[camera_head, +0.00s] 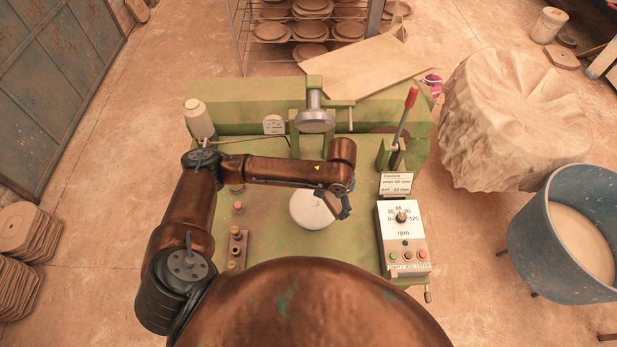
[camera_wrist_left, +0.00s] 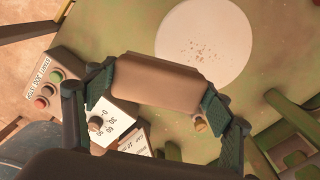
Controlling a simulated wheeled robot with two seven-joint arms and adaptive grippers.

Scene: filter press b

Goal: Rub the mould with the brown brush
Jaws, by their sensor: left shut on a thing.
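The mould (camera_head: 308,208) is a white round disc on the green press table, partly covered by my left arm in the head view. In the left wrist view the mould (camera_wrist_left: 190,22) shows brown specks on its face. My left gripper (camera_head: 342,204) is over the right side of the mould in the head view. In the left wrist view its fingers are shut on the brown brush (camera_wrist_left: 158,80), a block with rounded edges. The brush overlaps the mould's near edge in that view; I cannot tell whether they touch. My right gripper is not in view.
A control box (camera_head: 403,238) with a dial and buttons stands right of the mould, near a red-handled lever (camera_head: 405,117). The press head (camera_head: 315,121) is behind the mould. A blue tub (camera_head: 560,245) is at right.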

